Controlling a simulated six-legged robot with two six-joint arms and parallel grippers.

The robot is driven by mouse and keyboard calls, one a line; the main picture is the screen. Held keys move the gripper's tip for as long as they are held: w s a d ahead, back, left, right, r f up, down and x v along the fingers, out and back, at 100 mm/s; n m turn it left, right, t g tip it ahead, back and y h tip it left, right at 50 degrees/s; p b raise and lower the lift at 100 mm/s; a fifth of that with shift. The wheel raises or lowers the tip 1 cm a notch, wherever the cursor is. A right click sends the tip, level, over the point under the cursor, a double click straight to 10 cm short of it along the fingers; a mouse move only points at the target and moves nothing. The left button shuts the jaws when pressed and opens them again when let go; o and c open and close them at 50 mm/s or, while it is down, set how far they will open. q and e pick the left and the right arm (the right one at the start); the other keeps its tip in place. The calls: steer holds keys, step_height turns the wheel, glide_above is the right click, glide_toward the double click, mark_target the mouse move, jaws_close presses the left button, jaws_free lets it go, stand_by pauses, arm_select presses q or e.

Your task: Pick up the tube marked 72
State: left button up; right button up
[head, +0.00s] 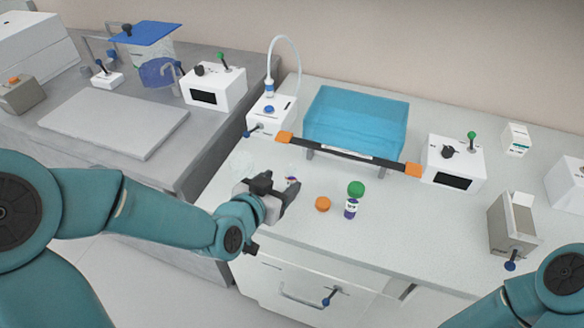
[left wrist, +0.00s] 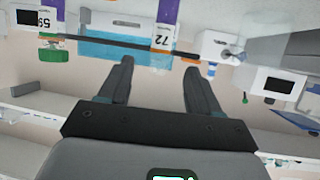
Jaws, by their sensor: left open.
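The tube marked 72 (left wrist: 163,38) shows in the left wrist view, upside down, with a white label and a purple part. It lies ahead of my left gripper (left wrist: 158,68), in line with the gap between the fingers. In the head view my left gripper (head: 280,193) is over the bench's front left, open, and hides most of that tube; only a small purple bit (head: 292,180) shows behind it. A second tube (head: 351,208) with a green cap stands to the right; its label (left wrist: 40,20) seems to read 59. My right gripper is out of view.
An orange round piece (head: 323,204) is between the gripper and the green-capped tube. Behind are a blue tank (head: 355,120), a dark bar with orange ends (head: 345,151) and white boxes (head: 270,113) (head: 453,164). A grey box (head: 512,226) stands right.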

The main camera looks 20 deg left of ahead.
mark_target(295, 171)
arm_select(q)
steer(key=shift+w+d+r+p, duration=0.15)
steer(key=shift+p, duration=0.45)
steer(key=x, duration=0.2)
steer(key=shift+w+f+b, duration=0.2)
steer(key=shift+f+b, duration=0.1)
steer(key=shift+f, duration=0.1)
steer(key=p+x, duration=0.1)
steer(key=x, duration=0.5)
steer(key=shift+r, duration=0.1)
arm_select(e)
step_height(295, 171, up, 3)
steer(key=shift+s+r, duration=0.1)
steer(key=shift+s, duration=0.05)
arm_select(q)
steer(key=shift+s+a, duration=0.1)
steer(key=shift+a, duration=0.1)
steer(key=shift+c, duration=0.9)
steer(key=c, duration=0.9)
